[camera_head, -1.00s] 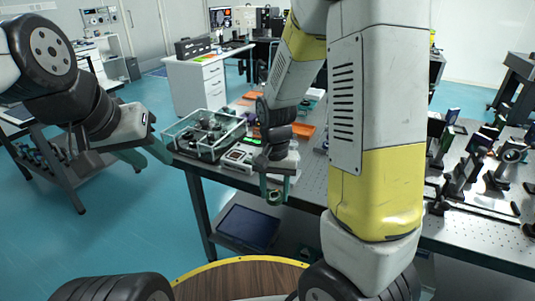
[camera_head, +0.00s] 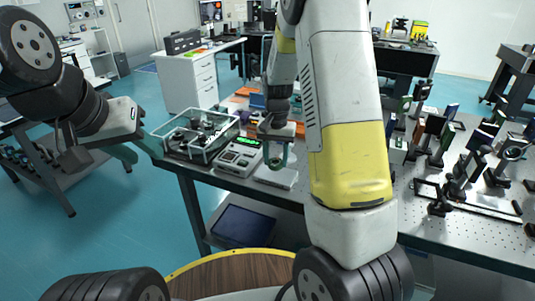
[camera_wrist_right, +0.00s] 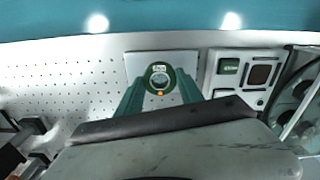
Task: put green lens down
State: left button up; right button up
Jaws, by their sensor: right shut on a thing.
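The green lens (camera_wrist_right: 160,79) is a small round lens in a dark green ring mount with a label. My right gripper (camera_wrist_right: 161,88) is shut on it, with a green finger on each side. In the head view the right gripper (camera_head: 277,160) holds the lens (camera_head: 275,163) over a pale flat plate (camera_head: 275,179) at the table's near edge. The plate also shows behind the lens in the wrist view (camera_wrist_right: 185,60). I cannot tell whether the lens touches the plate. My left gripper (camera_head: 145,152) is open and empty, left of the table.
A device with a green display (camera_head: 240,155) stands left of the plate. A clear-walled case (camera_head: 203,138) with dark parts is further left. Several optical mounts (camera_head: 460,165) stand on the right of the perforated table (camera_head: 400,215). Bare table lies beside the plate.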

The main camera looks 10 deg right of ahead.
aim_at(276, 159)
jog(key=shift+w+d+f, duration=0.1)
jog(key=shift+w+d, duration=0.15)
jog(key=shift+w, duration=0.3)
jog(key=shift+f, duration=1.75)
jog(key=shift+f, duration=0.1)
jog(key=o, duration=1.4)
